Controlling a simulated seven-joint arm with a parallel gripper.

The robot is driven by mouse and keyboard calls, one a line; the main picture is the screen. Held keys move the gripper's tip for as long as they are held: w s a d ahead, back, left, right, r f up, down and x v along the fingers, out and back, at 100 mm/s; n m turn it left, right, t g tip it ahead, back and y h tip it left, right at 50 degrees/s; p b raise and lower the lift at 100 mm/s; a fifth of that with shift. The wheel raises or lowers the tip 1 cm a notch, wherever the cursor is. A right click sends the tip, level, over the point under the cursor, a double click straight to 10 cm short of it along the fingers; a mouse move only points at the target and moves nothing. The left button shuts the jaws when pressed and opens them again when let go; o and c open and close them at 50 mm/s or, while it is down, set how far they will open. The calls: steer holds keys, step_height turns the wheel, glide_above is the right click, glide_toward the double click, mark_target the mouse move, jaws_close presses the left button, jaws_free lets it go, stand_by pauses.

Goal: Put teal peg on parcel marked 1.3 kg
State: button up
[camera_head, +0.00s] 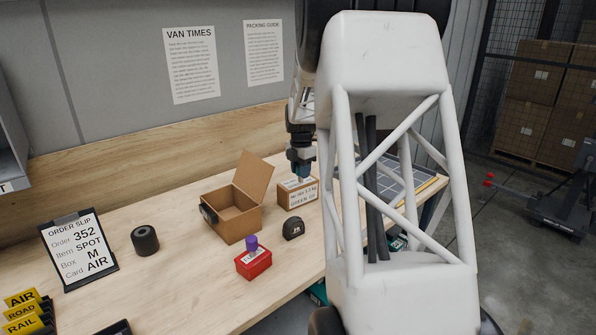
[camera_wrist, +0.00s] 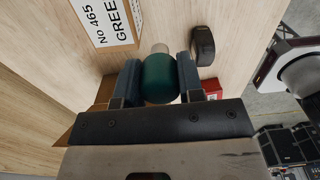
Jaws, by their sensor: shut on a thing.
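My gripper (camera_head: 300,158) is shut on the teal peg, pointing down above the small brown parcel (camera_head: 284,200) in the head view. The parcel carries white labels; the writing on it is small and appears to include 1.3 kg. In the wrist view the teal peg (camera_wrist: 160,80), with a pale end, sits between both fingers of my gripper (camera_wrist: 157,78). The parcel's label, reading No 465 GREE, shows there at the upper left. I cannot tell whether the peg's lower end touches the parcel's top.
An open cardboard box (camera_head: 232,213) stands left of the parcel. A black tape measure (camera_head: 293,229) and a red block (camera_head: 253,263) with a purple peg (camera_head: 251,243) are in front. A black roll (camera_head: 145,240) and an order slip (camera_head: 78,248) stand left.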

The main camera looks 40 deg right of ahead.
steer(key=shift+w+d+f, duration=0.15)
steer(key=shift+w+d, duration=0.65)
steer(key=shift+w, duration=0.35)
steer(key=shift+w+d+f, duration=0.1)
steer(key=shift+w+d, duration=0.65)
steer(key=shift+w, duration=0.35)
steer(key=shift+w+d+f, duration=0.15)
steer(key=shift+w+d, duration=0.65)
steer(key=shift+w, duration=0.35)
steer(key=shift+f, duration=0.1)
steer(key=shift+f, duration=1.65)
steer(key=shift+f, duration=0.15)
steer(key=o, duration=0.9)
steer(key=shift+o, duration=0.2)
step_height(320, 180, up, 12)
steer(key=shift+a, duration=0.1)
